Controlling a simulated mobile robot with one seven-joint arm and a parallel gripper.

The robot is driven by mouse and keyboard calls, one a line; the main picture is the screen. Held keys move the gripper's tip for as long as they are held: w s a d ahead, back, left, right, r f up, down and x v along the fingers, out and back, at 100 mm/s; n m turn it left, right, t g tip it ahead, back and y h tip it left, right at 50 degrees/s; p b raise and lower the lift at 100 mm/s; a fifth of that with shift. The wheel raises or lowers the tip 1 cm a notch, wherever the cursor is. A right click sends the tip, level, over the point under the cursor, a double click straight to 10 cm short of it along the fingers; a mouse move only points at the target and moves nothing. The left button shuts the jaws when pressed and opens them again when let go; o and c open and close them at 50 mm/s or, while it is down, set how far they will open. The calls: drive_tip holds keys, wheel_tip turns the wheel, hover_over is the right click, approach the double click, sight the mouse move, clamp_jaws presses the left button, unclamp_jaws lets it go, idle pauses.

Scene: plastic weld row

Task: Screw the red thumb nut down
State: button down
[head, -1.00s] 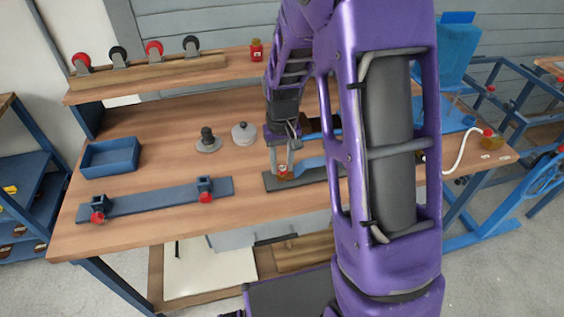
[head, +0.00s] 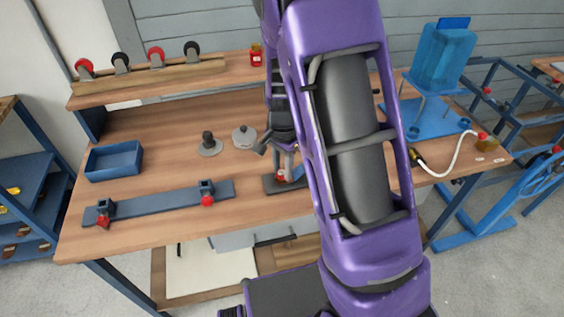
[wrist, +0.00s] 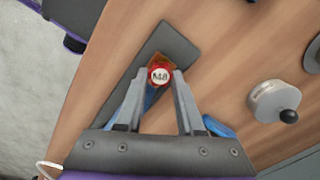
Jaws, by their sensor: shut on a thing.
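The red thumb nut (wrist: 160,76), with "M8" on its white top, sits between the fingertips of my gripper (wrist: 158,78) in the wrist view. My gripper is shut on it. In the head view the nut (head: 281,176) is a small red spot at the tip of my gripper (head: 285,172). Below the nut is an orange-brown piece (wrist: 163,60) on a dark grey plate (wrist: 178,47). A blue part (wrist: 150,98) lies under the fingers. The thread beneath the nut is hidden, and my arm covers the plate's right part in the head view.
A blue bin (head: 113,160), a blue-grey bar with red knobs (head: 160,201), a dark-knobbed disc (head: 208,145) and a grey round lidded thing (head: 244,137) stand left of my gripper. A white hose (head: 448,168) lies at the right. Bare wood lies between them.

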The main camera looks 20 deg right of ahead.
drive_tip(key=m+p, duration=0.2)
drive_tip(key=m, duration=0.1)
drive_tip(key=m+p, duration=0.1)
drive_tip(key=m, duration=0.1)
drive_tip(key=shift+s+r, duration=0.15)
drive_tip(key=shift+r, duration=0.1)
drive_tip(key=m, duration=0.3)
drive_tip(key=shift+f, duration=0.25)
drive_tip(key=c, duration=0.6)
unclamp_jaws()
drive_tip(key=n+b, duration=0.1)
drive_tip(key=n, duration=0.3)
drive_tip(key=shift+f+n, duration=0.15)
drive_tip(key=shift+n, duration=0.15)
drive_tip(key=n+b, duration=0.2)
drive_tip(key=n, duration=0.5)
drive_tip(key=shift+b, duration=0.3)
drive_tip(key=n, duration=0.3)
drive_tip(key=n+b, duration=0.1)
drive_tip(key=n, duration=0.2)
drive_tip(key=shift+w+a, duration=0.1)
drive_tip(key=shift+w, duration=0.1)
drive_tip(key=n, duration=0.5)
